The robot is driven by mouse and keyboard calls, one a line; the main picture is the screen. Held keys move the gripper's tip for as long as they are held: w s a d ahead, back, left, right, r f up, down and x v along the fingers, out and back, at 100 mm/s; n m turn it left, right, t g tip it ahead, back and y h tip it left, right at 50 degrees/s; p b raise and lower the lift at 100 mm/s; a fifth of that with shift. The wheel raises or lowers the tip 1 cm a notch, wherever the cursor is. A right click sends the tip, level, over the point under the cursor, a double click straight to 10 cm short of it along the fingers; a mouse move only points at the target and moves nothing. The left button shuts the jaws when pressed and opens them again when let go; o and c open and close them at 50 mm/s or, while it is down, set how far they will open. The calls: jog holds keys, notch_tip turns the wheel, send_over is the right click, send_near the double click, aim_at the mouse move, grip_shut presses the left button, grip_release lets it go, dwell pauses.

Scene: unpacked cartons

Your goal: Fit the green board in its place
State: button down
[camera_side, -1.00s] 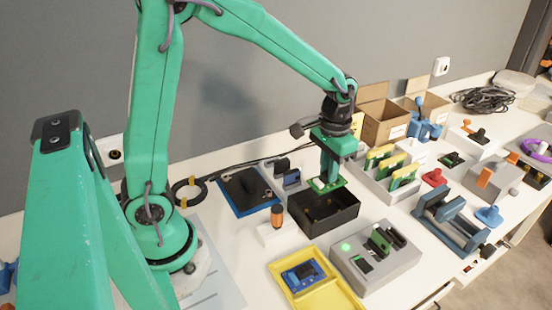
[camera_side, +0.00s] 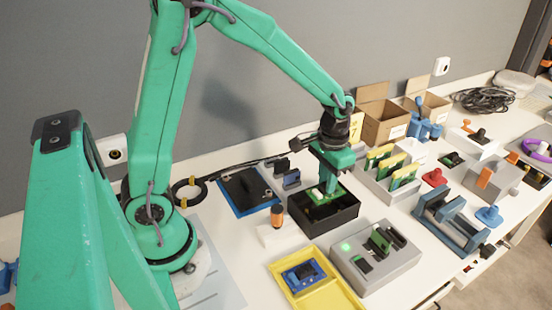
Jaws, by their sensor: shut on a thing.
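My gripper (camera_side: 328,187) points down at the black open box (camera_side: 330,222) in the middle of the table. It is shut on the green board (camera_side: 317,197), a small flat board with a pale part on it. The board lies roughly level with the box's rim, within its outline. The fingers partly hide the board, and I cannot tell whether it rests on anything inside the box.
A grey fixture (camera_side: 375,262) with a green light stands in front right, beside a yellow tray (camera_side: 335,291) with a blue device. An orange-handled tool (camera_side: 277,215) stands left of the box. A rack (camera_side: 392,184) of green-yellow boards is behind right.

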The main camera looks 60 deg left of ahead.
jog(key=shift+f, duration=3.1)
jog(key=c, duration=1.3)
grip_release()
jog(key=shift+o, duration=0.2)
jog(key=shift+r, duration=0.1)
jog(key=shift+r, duration=3.85)
